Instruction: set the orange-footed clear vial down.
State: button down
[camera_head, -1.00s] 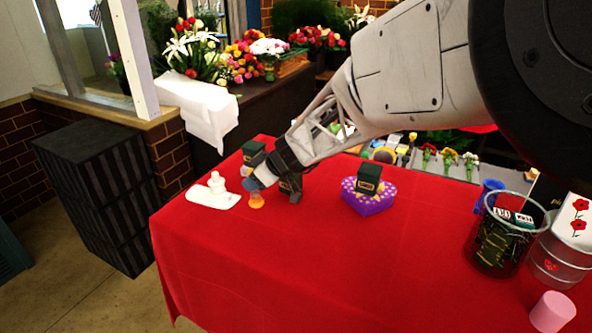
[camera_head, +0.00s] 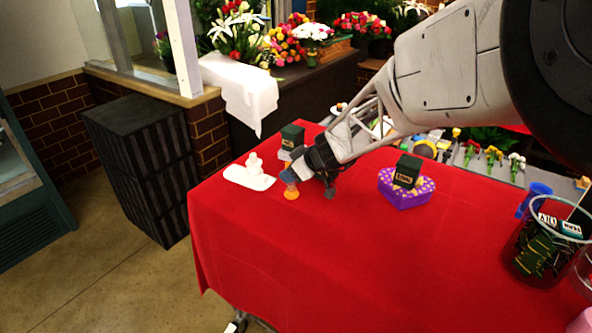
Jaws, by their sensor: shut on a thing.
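The orange-footed vial (camera_head: 291,194) shows mainly as its orange foot, low under my gripper near the left part of the red table. Its clear upper part is mostly hidden by or blurred with the fingers. My gripper (camera_head: 292,179) is shut on the vial, tilted down toward the left. I cannot tell whether the foot touches the cloth.
A white tray (camera_head: 237,177) with a white stacked piece (camera_head: 254,166) lies just left of the vial. A dark green box (camera_head: 291,137) stands behind. A purple heart box (camera_head: 403,199) bearing another dark box (camera_head: 407,170) is to the right. Red cloth (camera_head: 310,250) in front is clear.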

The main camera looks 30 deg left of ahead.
jog(key=c, duration=0.8)
grip_release()
jog(key=shift+f, duration=0.1)
jog(key=shift+o, duration=0.2)
jog(key=shift+d+r, duration=0.25)
jog(key=shift+r, duration=0.1)
jog(key=s+v, duration=0.1)
jog(key=v, duration=1)
jog(key=shift+w, duration=0.5)
jog(key=shift+d+r, duration=0.1)
jog(key=shift+d, duration=0.1)
